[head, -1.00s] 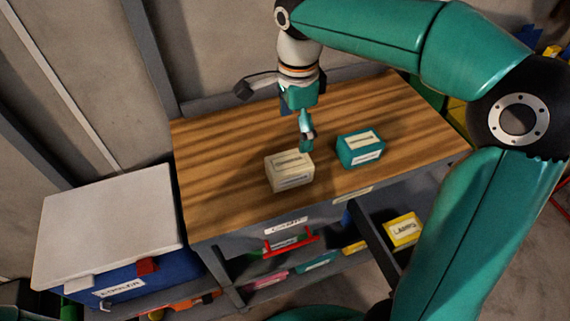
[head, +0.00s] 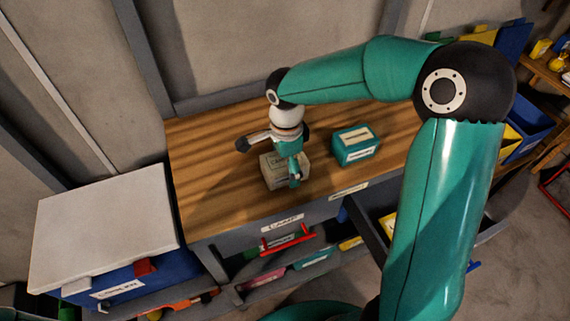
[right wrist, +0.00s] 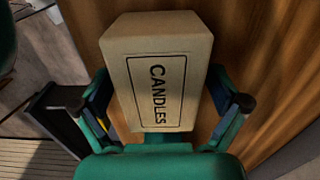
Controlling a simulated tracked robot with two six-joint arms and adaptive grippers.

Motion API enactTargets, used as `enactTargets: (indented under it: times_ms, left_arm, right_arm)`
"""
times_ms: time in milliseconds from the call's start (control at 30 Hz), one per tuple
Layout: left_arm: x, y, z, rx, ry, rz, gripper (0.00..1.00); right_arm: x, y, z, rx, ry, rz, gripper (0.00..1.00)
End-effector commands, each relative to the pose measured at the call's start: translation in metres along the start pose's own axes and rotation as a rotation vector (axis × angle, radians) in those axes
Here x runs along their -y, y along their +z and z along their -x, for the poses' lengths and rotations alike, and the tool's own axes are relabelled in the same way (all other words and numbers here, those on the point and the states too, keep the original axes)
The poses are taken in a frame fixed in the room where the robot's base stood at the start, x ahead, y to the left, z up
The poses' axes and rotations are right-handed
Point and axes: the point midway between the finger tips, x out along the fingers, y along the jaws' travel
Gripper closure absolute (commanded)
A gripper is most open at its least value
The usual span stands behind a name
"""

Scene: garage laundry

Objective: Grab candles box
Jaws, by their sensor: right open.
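The candles box (right wrist: 157,75) is cream, with CANDLES printed on its top face. In the head view the candles box (head: 270,171) stands on the wooden bench top (head: 215,185), partly hidden behind my right gripper (head: 295,179). In the right wrist view my right gripper (right wrist: 162,112) is open, with one finger on each side of the box's near end. I cannot tell whether the fingers touch it. My left gripper is not in view.
A teal box (head: 356,145) stands just right of the candles box on the bench. A blue cooler with a white lid (head: 105,222) is at the left. Shelves with boxes lie under the bench. The bench's left part is clear.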

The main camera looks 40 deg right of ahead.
Motion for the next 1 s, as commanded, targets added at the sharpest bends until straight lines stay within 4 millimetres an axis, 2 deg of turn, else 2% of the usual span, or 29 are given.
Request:
enactTargets:
  times_ms: [100, 300, 700, 733, 1000]
  left_arm:
    - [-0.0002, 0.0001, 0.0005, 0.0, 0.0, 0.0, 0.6]
    - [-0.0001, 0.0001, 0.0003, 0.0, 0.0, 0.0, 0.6]
    - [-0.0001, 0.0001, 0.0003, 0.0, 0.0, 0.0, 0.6]
    - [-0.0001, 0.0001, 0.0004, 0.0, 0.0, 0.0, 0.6]
    - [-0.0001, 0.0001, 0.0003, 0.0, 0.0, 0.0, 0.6]
  right_arm:
    - [-0.0001, -0.0001, -0.0069, 0.0, 0.0, -0.001, 0.02]
    - [0.0001, 0.0002, -0.0072, 0.001, -0.001, 0.0, 0.02]
    - [0.0001, 0.0004, -0.0069, 0.001, -0.001, 0.0, 0.69]
    - [0.0002, 0.0004, -0.0066, 0.001, -0.002, 0.0, 0.71]
    - [0.0004, 0.0003, -0.0055, 0.001, -0.002, 0.0, 0.71]
